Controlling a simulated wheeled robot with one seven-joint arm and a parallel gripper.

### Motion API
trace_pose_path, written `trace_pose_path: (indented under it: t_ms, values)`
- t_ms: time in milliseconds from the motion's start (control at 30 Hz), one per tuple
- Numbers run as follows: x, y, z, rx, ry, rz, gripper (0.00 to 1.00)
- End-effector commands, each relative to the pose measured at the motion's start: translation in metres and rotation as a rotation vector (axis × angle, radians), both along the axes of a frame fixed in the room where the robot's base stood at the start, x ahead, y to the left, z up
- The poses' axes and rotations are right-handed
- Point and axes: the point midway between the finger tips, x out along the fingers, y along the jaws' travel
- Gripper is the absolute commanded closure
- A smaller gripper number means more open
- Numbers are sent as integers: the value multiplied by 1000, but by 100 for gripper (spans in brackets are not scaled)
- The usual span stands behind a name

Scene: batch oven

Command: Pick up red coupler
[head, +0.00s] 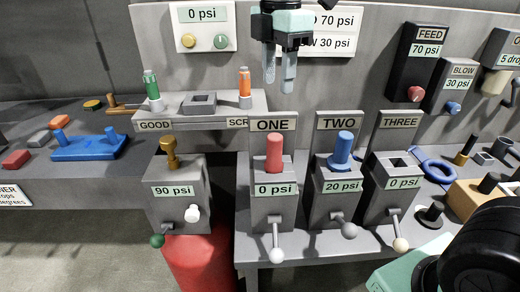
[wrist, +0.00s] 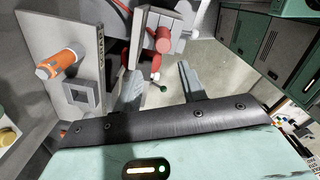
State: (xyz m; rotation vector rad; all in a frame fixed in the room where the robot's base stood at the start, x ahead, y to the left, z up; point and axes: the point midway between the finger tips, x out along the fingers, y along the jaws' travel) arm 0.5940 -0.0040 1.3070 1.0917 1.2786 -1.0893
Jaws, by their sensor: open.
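The red coupler (head: 274,152) stands upright in the top of station ONE (head: 273,208), whose label reads 0 psi. My gripper (head: 279,80) is above and behind it in the head view picture, apart from it, with its two grey fingers pointing down. The fingers are spread and nothing is between them. In the wrist view my gripper (wrist: 160,86) also shows open. Red parts lie beyond the fingers there, but I cannot tell for sure which is the coupler.
Station TWO (head: 339,205) holds a blue coupler (head: 341,150). Station THREE (head: 393,208) has an empty socket. A shelf (head: 205,120) at left carries a green coupler (head: 151,86) and an orange coupler (head: 244,83). Levers stick out at the stations' fronts.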

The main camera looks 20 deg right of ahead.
Motion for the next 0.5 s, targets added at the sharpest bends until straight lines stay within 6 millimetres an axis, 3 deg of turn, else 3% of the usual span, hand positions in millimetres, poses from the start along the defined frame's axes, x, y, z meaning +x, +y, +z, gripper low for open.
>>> trace_pose_path:
  t_ms: [300,500]
  values:
    - [-2,0,-66,-2,7,-2,59]
    - [-1,1,-98,-1,4,-2,59]
